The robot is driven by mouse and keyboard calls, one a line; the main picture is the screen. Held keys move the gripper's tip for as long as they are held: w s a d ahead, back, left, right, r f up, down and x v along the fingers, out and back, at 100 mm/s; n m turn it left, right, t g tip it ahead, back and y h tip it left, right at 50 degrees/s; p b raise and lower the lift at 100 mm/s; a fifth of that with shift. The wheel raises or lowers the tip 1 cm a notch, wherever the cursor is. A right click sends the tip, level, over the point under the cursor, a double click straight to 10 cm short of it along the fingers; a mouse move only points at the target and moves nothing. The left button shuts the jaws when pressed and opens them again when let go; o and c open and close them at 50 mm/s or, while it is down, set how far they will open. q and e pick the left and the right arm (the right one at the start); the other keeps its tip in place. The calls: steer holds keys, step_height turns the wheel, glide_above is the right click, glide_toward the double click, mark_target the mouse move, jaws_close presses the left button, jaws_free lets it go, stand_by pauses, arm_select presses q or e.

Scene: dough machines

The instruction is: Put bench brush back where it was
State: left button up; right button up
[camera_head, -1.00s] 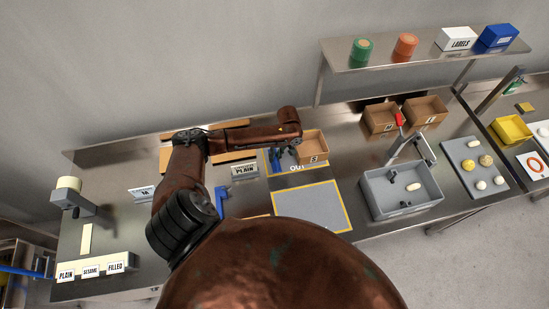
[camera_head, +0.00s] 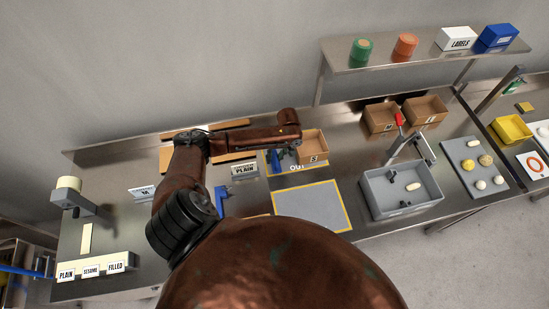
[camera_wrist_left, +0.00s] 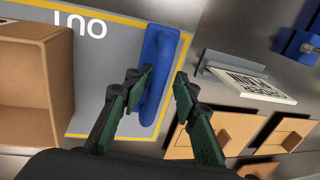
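A blue tool with a long raised handle, apparently the bench brush (camera_wrist_left: 158,88), lies on the grey, yellow-edged OUT mat (camera_wrist_left: 93,75) in the left wrist view. My left gripper (camera_wrist_left: 159,82) has its green fingers apart, one on each side of the handle. Whether either finger touches it is not clear. In the head view the blue tool (camera_head: 275,160) shows in part beside my wrist, left of a cardboard box marked S (camera_head: 312,148). My right gripper is not in view.
The cardboard box (camera_wrist_left: 35,85) stands close left of my fingers. To the right are a PLAIN sign (camera_wrist_left: 250,84), flat tan boards (camera_wrist_left: 205,140) and another blue object (camera_wrist_left: 298,42). A grey bin (camera_head: 376,199) stands farther right. A second yellow-edged mat (camera_head: 310,205) is clear.

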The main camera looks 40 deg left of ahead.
arm_select(q)
step_height(320, 180, up, 12)
steer(key=w+d, duration=0.1)
steer(key=w, duration=0.1)
steer(key=shift+d, duration=0.25)
